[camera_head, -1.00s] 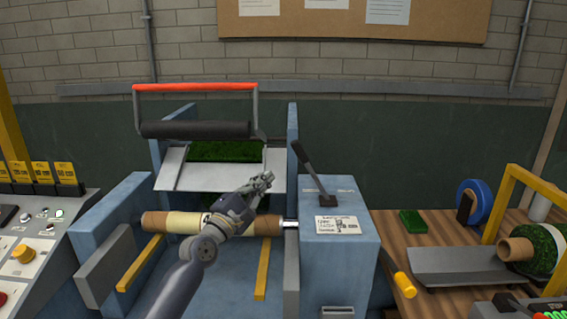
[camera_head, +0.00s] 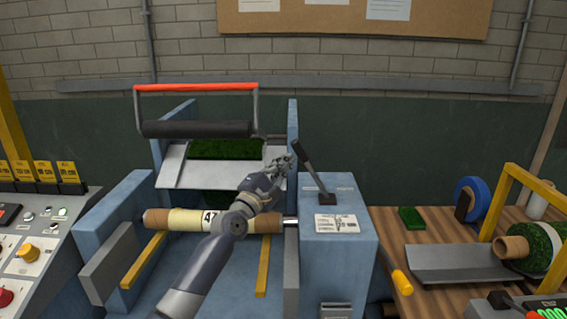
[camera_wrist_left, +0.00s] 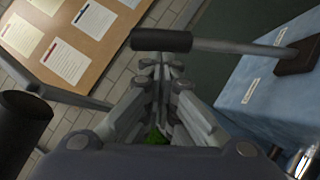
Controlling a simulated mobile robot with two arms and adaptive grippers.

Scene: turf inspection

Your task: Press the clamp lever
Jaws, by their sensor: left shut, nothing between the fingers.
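The clamp lever is a dark lever (camera_head: 310,165) with a black grip, standing tilted to the left on top of the blue box (camera_head: 340,244) right of the roller bed. In the left wrist view its black grip (camera_wrist_left: 161,40) lies across the picture just beyond the fingertips, its rod running right to a dark base. My left gripper (camera_head: 284,163) is shut and empty, close to the left of the lever grip; in the left wrist view the shut fingers (camera_wrist_left: 161,66) point at the grip. I cannot tell whether they touch. My right gripper is not in view.
A cardboard core (camera_head: 158,220) with a cream label lies across the bed under my left arm. A red-handled roller frame (camera_head: 196,87) stands behind. A control panel (camera_head: 40,240) is at left; a wooden table (camera_head: 440,292) with a turf roll (camera_head: 535,246) is at right.

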